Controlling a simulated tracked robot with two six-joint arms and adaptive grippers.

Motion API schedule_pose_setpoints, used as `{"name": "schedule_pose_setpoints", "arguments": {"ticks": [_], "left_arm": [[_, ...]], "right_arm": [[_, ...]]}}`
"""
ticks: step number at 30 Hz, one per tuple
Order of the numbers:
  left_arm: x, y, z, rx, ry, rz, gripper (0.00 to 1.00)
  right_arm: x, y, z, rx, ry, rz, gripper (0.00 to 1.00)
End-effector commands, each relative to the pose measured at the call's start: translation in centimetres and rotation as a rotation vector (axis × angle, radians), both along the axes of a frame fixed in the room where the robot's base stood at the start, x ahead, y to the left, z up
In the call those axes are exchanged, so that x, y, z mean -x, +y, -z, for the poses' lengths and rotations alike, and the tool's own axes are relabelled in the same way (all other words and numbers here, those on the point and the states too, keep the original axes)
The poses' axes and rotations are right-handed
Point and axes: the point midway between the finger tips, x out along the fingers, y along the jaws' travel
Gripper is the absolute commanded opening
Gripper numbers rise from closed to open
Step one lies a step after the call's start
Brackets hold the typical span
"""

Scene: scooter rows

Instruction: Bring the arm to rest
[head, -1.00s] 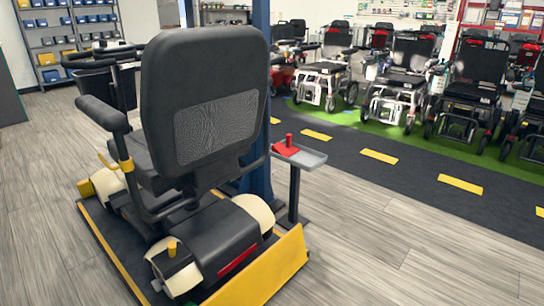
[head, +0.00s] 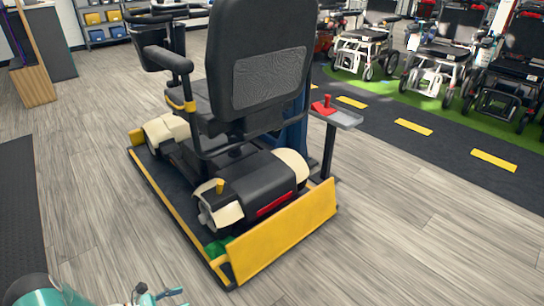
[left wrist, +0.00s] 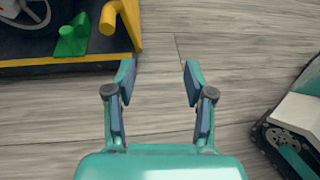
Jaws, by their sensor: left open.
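My left gripper (head: 158,294) shows at the bottom edge of the head view, partly cut off. In the left wrist view my left gripper (left wrist: 158,75) is open, with bare grey floor between and beyond its fingers. It holds nothing. It is apart from the dark platform (left wrist: 65,62), whose yellow edge is at the upper left there. The black mobility scooter (head: 240,165) stands on this platform, seen from behind. A green piece (left wrist: 72,38) and a yellow piece (left wrist: 118,18) sit at the platform's corner. My right gripper is not in view.
A yellow plate (head: 280,235) stands at the platform's rear. A post carries a grey tray (head: 345,118) with a red item. Several powered chairs line the green strip at upper right. A dark mat (head: 18,220) lies at left. Floor at lower right is clear.

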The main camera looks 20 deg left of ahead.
Motion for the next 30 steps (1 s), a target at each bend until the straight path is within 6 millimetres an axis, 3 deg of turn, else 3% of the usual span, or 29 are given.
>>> {"name": "schedule_pose_setpoints", "arguments": {"ticks": [8,11,14,17,18,21,25,30], "left_arm": [[-4.6,-7.4,-3.6,0.020,-0.051,0.193,0.54],[-5.4,-12.2,-5.1,0.029,-0.056,0.318,0.54],[-4.9,-18.6,-6.4,0.008,-0.041,0.507,0.54],[-1.9,-25.8,-7.1,-0.073,-0.013,0.773,0.54],[0.0,-28.2,-7.1,-0.126,-0.006,0.892,0.54],[6.1,-32.7,-6.6,-0.329,-0.027,1.234,0.54],[11.8,-33.4,-5.3,-0.632,-0.162,1.588,0.54],[13.8,-32.2,-4.1,-0.926,-0.397,1.794,0.54]], "right_arm": [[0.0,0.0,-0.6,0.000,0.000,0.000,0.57],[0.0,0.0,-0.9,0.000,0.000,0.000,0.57],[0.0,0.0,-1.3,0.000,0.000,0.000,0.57],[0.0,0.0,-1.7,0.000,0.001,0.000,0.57],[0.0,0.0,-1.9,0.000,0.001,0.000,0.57],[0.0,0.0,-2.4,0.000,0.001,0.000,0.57],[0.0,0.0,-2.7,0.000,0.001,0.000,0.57],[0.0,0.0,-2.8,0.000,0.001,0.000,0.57]]}}
